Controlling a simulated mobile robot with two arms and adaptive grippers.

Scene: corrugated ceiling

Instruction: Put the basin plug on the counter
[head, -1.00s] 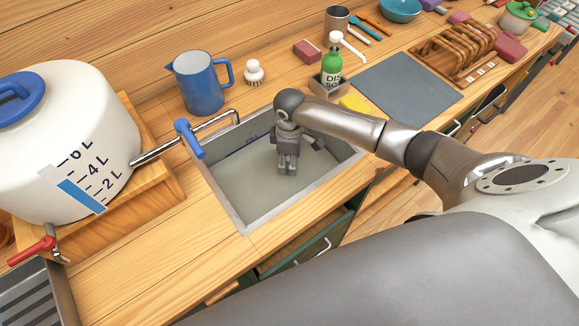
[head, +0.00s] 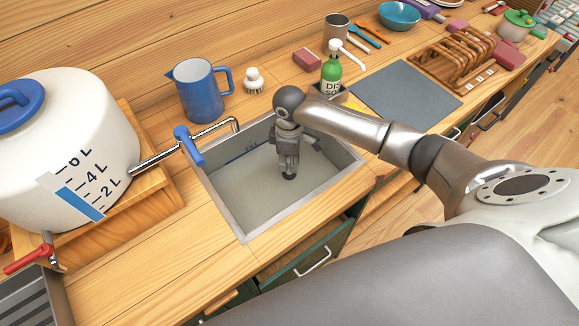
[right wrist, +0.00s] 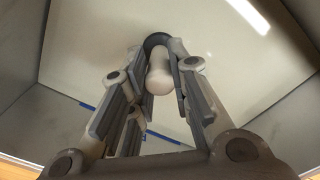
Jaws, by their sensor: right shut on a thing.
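My right gripper (head: 289,170) reaches down into the grey sink basin (head: 240,230), fingers pointing down. It is shut on the basin plug (right wrist: 160,78), which shows in the right wrist view as a pale rounded knob with a dark rim between the fingertips. In the head view a small dark piece of the plug (head: 289,177) shows below the fingers. I cannot tell whether it touches the basin floor. The wooden counter (head: 140,265) surrounds the sink, with bare wood in front and to the left. My left gripper is not in view.
A tap with a blue handle (head: 187,145) reaches over the sink's left side. Behind the sink stand a blue jug (head: 200,92), a brush (head: 253,80) and a green soap bottle (head: 331,72).

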